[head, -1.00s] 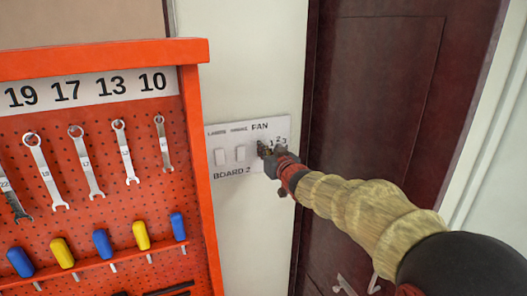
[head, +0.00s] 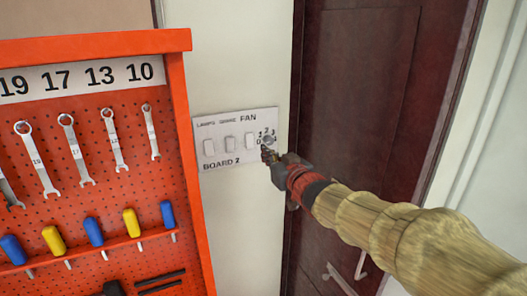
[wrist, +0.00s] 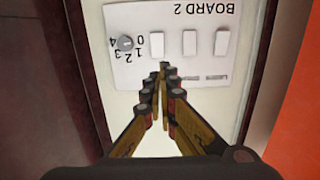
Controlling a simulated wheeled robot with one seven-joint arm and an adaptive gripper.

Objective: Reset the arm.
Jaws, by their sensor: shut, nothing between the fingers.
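My gripper (head: 268,156) is shut and empty, just in front of the lower right part of a white switch board (head: 215,161) marked BOARD 2. The wrist view also shows my gripper (wrist: 163,72), its fingers together in front of the board (wrist: 120,75). The board has a round fan knob (head: 268,139) with numbers around it, also seen upside down in the wrist view as a knob (wrist: 125,43). The fingertips look apart from the knob. My arm reaches in from the lower right.
An orange pegboard (head: 100,190) with wrenches and blue and yellow handled screwdrivers stands at the left. A dark red door (head: 365,100) is to the right of the board, with a metal handle (head: 340,280) low down. Bare pale wall (head: 240,60) lies above the board.

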